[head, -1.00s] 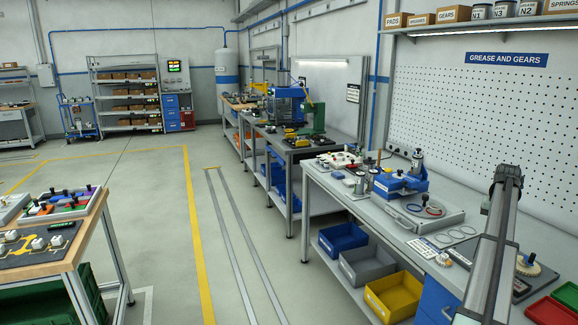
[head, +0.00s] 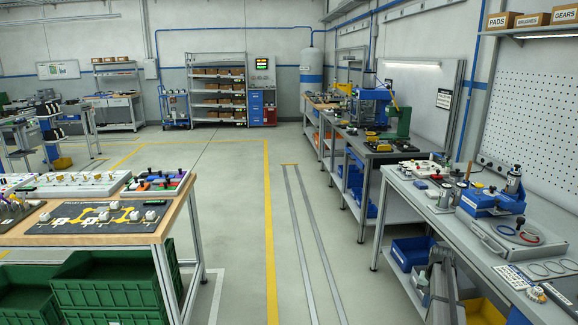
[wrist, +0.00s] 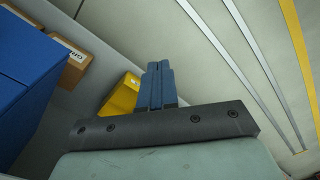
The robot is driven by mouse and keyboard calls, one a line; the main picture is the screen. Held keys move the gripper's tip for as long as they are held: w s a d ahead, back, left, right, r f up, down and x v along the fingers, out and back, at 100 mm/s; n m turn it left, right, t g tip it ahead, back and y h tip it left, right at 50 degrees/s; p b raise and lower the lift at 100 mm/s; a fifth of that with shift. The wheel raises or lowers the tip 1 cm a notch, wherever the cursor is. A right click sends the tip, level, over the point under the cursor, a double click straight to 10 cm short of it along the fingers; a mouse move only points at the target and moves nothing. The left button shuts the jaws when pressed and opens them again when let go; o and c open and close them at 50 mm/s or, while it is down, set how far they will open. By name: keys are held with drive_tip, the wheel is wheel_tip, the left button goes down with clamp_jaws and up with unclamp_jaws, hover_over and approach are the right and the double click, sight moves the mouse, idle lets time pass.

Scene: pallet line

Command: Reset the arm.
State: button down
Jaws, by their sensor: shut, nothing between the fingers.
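My gripper (wrist: 157,84) shows in the wrist view with its two blue fingers together and nothing between them. It points over the pale floor, with a yellow bin (wrist: 119,97) just left of the fingers in the picture. In the head view a grey part of my arm (head: 443,287) stands at the lower right, in front of the right workbench (head: 400,190). The fingers cannot be made out in the head view.
A blue cabinet (wrist: 28,75) and a brown box (wrist: 72,65) lie left in the wrist view. In the head view, a wooden-topped table (head: 90,238) with green crates (head: 115,285) below stands left. The floor between table and workbench is clear, with two rails (head: 300,230) and a yellow line (head: 270,220).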

drive_tip(key=s+a+f+n+g, duration=0.2)
drive_tip(key=s+a+f, duration=0.85)
drive_tip(key=a, duration=0.25)
drive_tip(key=s+a+f+n+g, duration=0.1)
drive_tip(key=s+a+f, duration=0.8)
drive_tip(key=a+f, duration=0.35)
drive_tip(key=s+a+f+n+g, duration=0.1)
drive_tip(key=s+a, duration=0.3)
drive_tip(key=s, duration=0.6)
drive_tip(key=s+a+f+n+g, duration=0.1)
drive_tip(key=s+a+f, duration=0.2)
drive_tip(key=s, duration=0.7)
drive_tip(key=s+a+f+n+g, duration=0.2)
drive_tip(key=s+a, duration=0.5)
drive_tip(key=s, duration=0.3)
drive_tip(key=shift+a, duration=0.2)
